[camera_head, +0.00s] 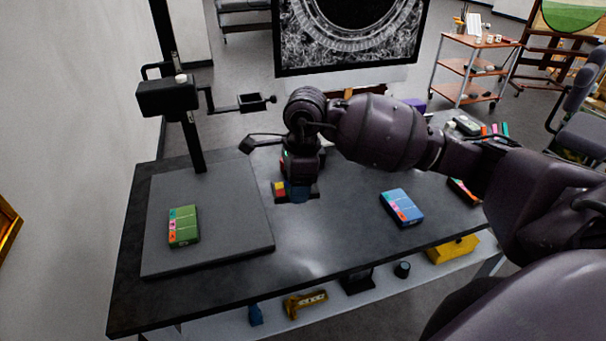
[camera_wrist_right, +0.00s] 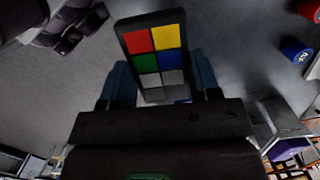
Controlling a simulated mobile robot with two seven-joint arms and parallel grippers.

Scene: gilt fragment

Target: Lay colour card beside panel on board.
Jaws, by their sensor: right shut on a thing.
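The colour card (camera_wrist_right: 153,40), a dark-framed plate with red, yellow, green, blue and grey patches, is between the blue fingers of my right gripper (camera_wrist_right: 158,62) in the wrist view. In the head view my right gripper (camera_head: 298,192) is shut on the card (camera_head: 279,187), whose red and yellow patches show; the fingers hide part of it. It is right of the grey board (camera_head: 215,250) on the dark table. My left gripper is in neither view.
A stand post with a camera-like head (camera_head: 167,97) rises at the board's back edge. A blue box (camera_head: 402,207) lies on the table (camera_head: 320,250) at the right. A monitor (camera_head: 350,35) stands behind. The table between board and blue box looks clear at the front.

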